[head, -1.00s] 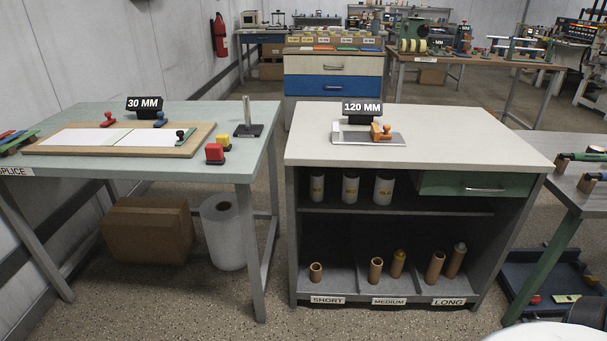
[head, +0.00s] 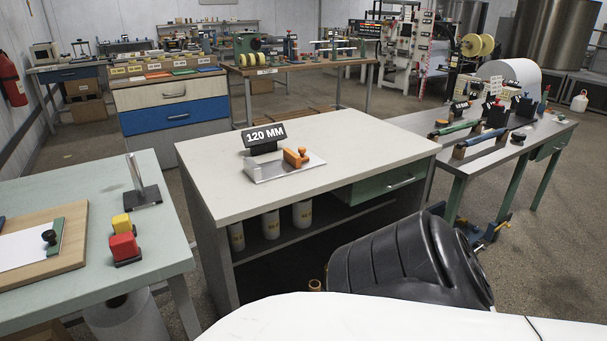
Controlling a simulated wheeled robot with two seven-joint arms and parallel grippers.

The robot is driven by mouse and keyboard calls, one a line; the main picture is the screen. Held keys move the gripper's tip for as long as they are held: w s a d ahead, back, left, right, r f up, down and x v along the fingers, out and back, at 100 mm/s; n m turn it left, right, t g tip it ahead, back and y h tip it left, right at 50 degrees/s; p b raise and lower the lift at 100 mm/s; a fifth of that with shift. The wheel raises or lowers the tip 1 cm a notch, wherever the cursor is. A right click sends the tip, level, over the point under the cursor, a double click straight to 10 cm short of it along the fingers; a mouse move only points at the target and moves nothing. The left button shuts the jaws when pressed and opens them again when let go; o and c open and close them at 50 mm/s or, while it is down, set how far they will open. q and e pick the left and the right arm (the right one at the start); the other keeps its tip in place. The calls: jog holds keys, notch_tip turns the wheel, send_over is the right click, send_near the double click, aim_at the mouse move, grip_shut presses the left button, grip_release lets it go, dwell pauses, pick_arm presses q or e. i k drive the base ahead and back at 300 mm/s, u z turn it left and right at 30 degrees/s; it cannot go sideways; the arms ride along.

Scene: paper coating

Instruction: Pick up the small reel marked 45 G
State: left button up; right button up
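Three small white reels stand upright in a row on the upper shelf of the cabinet (head: 215,250), under its pale top. They are the left reel (head: 237,240), the middle reel (head: 270,226) and the right reel (head: 302,216). Each has a yellowish label, too small to read surely, so I cannot tell which one is marked 45 G. The cabinet top hides their upper ends. Neither of my grippers shows in the head view.
A large dark ribbed shape (head: 400,265) covers the cabinet's lower right front; I cannot tell what it is. A 120 MM sign (head: 265,135) and an orange-handled tool (head: 296,157) are on the cabinet top. A green table (head: 150,225) stands left, a grey workbench (head: 500,150) right.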

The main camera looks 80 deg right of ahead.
aim_at(302, 211)
jog(key=z, duration=0.8)
jog(key=i, duration=0.85)
jog(key=z, duration=0.85)
jog(key=i, duration=0.55)
jog(key=z, duration=0.05)
